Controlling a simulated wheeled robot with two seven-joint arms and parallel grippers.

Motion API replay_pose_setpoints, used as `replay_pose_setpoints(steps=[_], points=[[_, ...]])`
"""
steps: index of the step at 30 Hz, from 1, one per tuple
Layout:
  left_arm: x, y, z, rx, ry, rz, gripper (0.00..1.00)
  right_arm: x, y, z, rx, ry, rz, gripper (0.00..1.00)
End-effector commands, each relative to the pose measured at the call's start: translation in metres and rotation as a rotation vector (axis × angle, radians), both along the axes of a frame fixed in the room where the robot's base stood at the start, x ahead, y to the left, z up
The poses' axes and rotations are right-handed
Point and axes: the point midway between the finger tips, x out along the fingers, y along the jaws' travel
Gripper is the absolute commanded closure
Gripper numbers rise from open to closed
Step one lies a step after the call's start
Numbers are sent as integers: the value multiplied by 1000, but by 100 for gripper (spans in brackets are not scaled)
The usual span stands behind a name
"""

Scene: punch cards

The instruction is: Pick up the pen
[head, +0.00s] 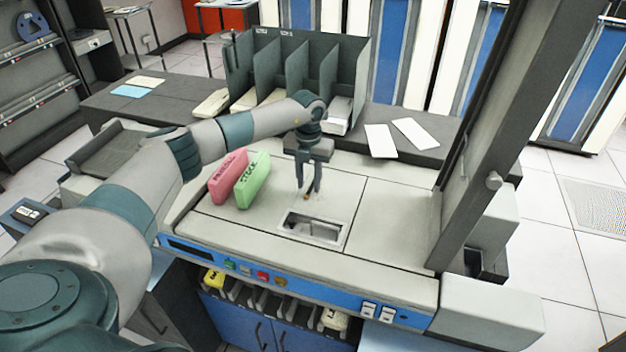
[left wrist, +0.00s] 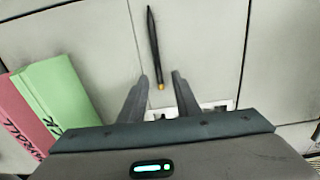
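The pen (left wrist: 153,42) is thin and black with a yellow-orange tip. It lies on the pale machine top (head: 390,215), along a panel seam in the left wrist view. My left gripper (left wrist: 160,78) is open and empty, with its two fingers apart and the pen's tip between their ends in that view. In the head view the left gripper (head: 308,190) points down over the machine top, just behind the rectangular opening. There the pen is mostly hidden by the fingers; only a small orange spot shows. My right gripper is not in view.
A pink card block (head: 228,178) and a green card block (head: 253,181) stand left of the gripper. The rectangular opening (head: 313,229) lies in front. A grey sorter rack (head: 300,70) stands behind, with white cards (head: 381,140) beside it. A dark post (head: 490,130) rises at right.

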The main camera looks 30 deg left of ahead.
Motion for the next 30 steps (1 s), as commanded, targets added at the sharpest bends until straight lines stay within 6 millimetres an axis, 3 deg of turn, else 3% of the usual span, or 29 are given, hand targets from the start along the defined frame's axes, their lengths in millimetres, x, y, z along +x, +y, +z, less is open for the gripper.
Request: replay_pose_setpoints(steps=[6, 19, 20, 23, 24, 30], points=[[-1, 1, -16, 1, 2, 0, 70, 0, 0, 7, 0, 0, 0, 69], [-1, 1, -16, 1, 1, 0, 70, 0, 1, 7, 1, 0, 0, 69], [-1, 1, -16, 1, 1, 0, 73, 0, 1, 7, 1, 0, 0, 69], [-1, 1, -16, 1, 1, 0, 97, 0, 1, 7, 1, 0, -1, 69], [-1, 1, -16, 1, 1, 0, 100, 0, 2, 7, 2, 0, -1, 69], [-1, 1, -16, 1, 1, 1, 100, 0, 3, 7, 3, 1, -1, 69]])
